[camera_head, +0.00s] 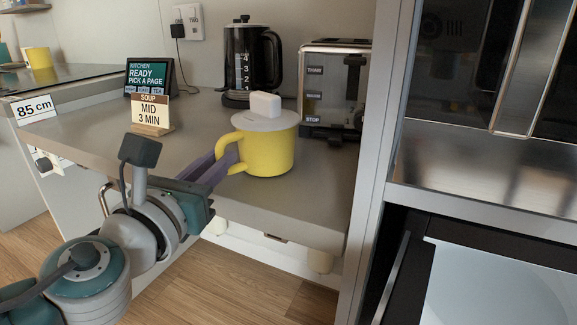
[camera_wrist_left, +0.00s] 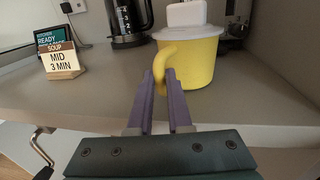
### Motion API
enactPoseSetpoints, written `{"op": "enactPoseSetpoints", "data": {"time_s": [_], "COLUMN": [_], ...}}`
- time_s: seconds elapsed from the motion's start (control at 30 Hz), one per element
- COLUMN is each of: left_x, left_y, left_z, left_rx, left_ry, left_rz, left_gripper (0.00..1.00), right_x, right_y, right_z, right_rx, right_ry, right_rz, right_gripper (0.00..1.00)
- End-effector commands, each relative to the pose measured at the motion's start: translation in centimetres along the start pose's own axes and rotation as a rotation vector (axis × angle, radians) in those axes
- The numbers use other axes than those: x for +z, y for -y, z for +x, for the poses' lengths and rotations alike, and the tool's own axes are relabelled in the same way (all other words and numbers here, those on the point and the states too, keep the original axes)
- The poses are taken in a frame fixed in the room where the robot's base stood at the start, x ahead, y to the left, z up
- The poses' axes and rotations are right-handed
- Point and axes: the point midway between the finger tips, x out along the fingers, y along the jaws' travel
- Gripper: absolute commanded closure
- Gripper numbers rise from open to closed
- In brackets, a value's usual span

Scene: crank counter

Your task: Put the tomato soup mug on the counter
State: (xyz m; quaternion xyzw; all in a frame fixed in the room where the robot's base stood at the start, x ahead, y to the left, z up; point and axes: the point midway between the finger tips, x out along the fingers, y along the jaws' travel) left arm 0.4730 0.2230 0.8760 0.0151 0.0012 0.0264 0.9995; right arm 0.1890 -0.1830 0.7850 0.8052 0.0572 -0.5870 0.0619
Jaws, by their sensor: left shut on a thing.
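The yellow mug (camera_head: 267,153) has a pale grey lid (camera_head: 265,121) with a white block-shaped knob. It is upright at the counter (camera_head: 200,165), near the front edge and in front of the toaster. Its base looks on or very close to the counter top; I cannot tell if it touches. My left gripper (camera_head: 230,158) is shut on the mug's handle, at the mug's left side. In the left wrist view the purple fingers (camera_wrist_left: 164,78) close around the handle of the mug (camera_wrist_left: 190,62). My right gripper is not in view.
A toaster (camera_head: 333,90) and a black kettle (camera_head: 250,60) stand behind the mug. A soup sign (camera_head: 151,113) and a small display (camera_head: 150,77) stand to the left. An open dark appliance (camera_head: 460,255) is at the right, beyond a grey upright panel (camera_head: 375,150).

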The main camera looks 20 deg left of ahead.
Motion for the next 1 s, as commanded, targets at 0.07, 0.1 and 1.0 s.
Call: {"op": "enactPoseSetpoints", "data": {"time_s": [0.07,0.1,1.0], "left_x": [0.1,0.2,-0.1], "left_y": [0.0,0.0,0.0], "left_z": [0.1,0.1,-1.1], "left_rx": [0.001,0.001,-0.001], "left_ry": [0.006,0.006,-0.001], "left_rz": [-0.001,-0.001,0.001], "left_gripper": [1.00,1.00,0.53], "right_x": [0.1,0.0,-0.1], "right_y": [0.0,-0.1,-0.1], "right_z": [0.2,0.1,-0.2], "right_rx": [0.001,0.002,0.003], "right_ry": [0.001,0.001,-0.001], "right_rz": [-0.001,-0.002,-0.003], "right_gripper": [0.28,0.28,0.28]}}
